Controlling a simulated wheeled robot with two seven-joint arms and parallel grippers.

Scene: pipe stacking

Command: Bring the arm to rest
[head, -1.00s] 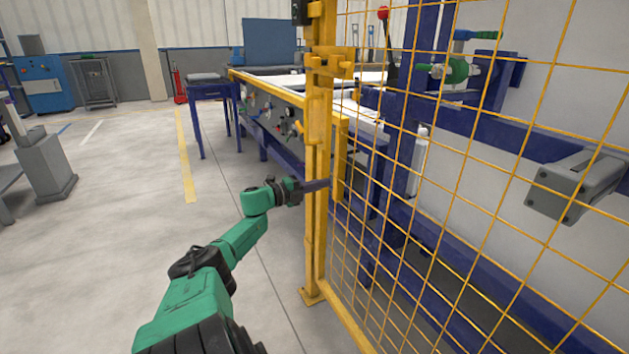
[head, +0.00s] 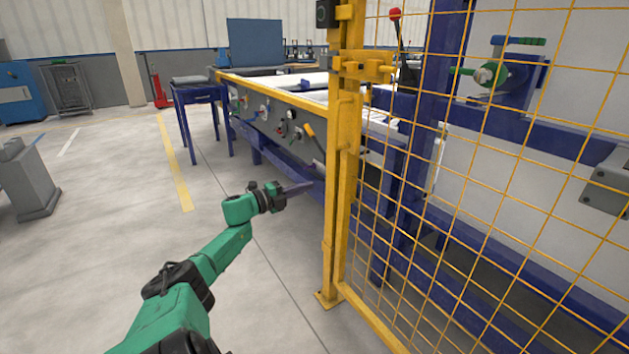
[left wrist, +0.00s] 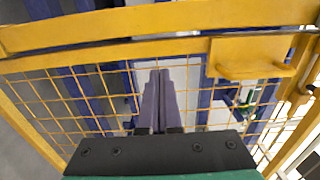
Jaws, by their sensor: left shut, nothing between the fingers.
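My left gripper (head: 298,188) is at the end of the green arm that comes in from the lower left of the head view. Its fingers are together and empty, pointing right toward the yellow fence post (head: 342,170), with a gap before it in the picture. The left wrist view shows the two grey-purple fingers (left wrist: 158,88) side by side, with yellow fence mesh (left wrist: 95,95) and blue framework behind them. My right gripper is not in view.
A long blue machine bench (head: 275,110) stands behind the gripper. The yellow mesh fence (head: 480,200) fills the right side. A blue side table (head: 195,93) stands farther back.

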